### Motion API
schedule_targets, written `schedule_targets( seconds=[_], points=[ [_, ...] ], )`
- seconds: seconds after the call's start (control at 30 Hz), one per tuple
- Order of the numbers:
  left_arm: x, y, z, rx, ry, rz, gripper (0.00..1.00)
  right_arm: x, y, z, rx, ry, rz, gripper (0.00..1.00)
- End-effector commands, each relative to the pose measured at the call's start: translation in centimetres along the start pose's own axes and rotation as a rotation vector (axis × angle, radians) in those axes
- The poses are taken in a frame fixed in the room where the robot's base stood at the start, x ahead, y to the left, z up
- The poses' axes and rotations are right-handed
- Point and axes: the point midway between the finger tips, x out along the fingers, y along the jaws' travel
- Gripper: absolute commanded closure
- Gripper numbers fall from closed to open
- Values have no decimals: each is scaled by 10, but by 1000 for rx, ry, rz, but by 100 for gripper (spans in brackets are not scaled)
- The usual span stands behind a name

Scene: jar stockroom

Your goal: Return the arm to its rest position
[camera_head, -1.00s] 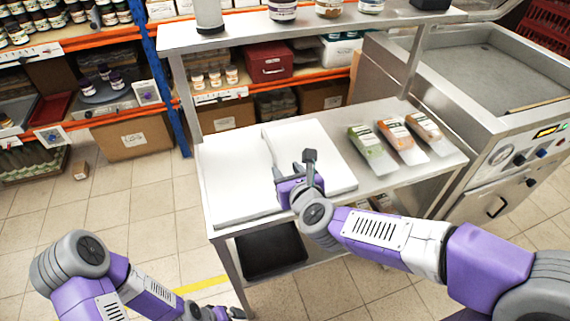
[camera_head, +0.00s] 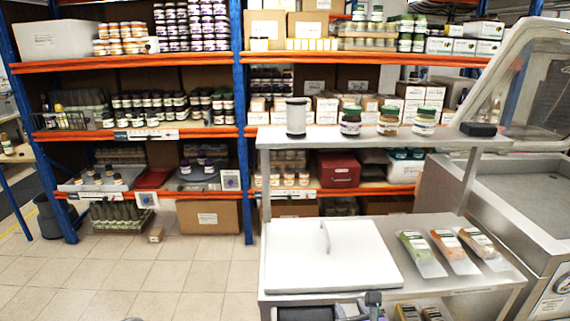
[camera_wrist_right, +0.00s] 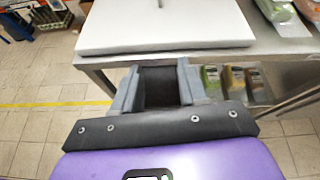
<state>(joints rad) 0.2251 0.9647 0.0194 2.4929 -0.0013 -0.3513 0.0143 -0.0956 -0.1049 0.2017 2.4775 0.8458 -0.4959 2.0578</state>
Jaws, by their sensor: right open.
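My right gripper (camera_head: 366,303) shows only at the bottom edge of the head view, in front of the steel table's front edge. In the right wrist view its two grey fingers (camera_wrist_right: 158,88) are apart with nothing between them. They are below and in front of the tabletop, clear of it. My left gripper is out of the head view. A white slab-like lid (camera_head: 330,262) with a thin handle lies flat on the steel table (camera_head: 450,285); its front edge also shows in the right wrist view (camera_wrist_right: 165,38).
Several packets (camera_head: 456,250) lie on the table's right side, and more sit on its lower shelf. Jars (camera_head: 388,120) and a white canister (camera_head: 296,117) stand on its upper shelf. A steel basin unit (camera_head: 535,195) is at right. Floor at left is open.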

Motion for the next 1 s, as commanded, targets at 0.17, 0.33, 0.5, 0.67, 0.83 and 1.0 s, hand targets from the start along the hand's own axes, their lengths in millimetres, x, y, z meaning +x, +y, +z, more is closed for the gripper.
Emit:
schedule_targets(
  seconds=[0.17, 0.33, 0.5, 0.67, 0.83, 1.0],
  points=[
    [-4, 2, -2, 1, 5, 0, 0, 23, 6, -32, -249, 87, 44, 58],
    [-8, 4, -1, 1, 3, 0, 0, 43, 14, -72, -532, 169, 123, 58],
    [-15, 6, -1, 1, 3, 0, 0, 62, 27, -137, -928, 258, 295, 58],
    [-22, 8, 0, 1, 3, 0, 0, 66, 45, -220, -1382, 278, 581, 58],
    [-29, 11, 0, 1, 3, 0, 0, 46, 68, -305, -1795, 154, 946, 58],
    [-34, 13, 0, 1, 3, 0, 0, 15, 88, -366, -2060, -82, 1246, 58]
  ],
)
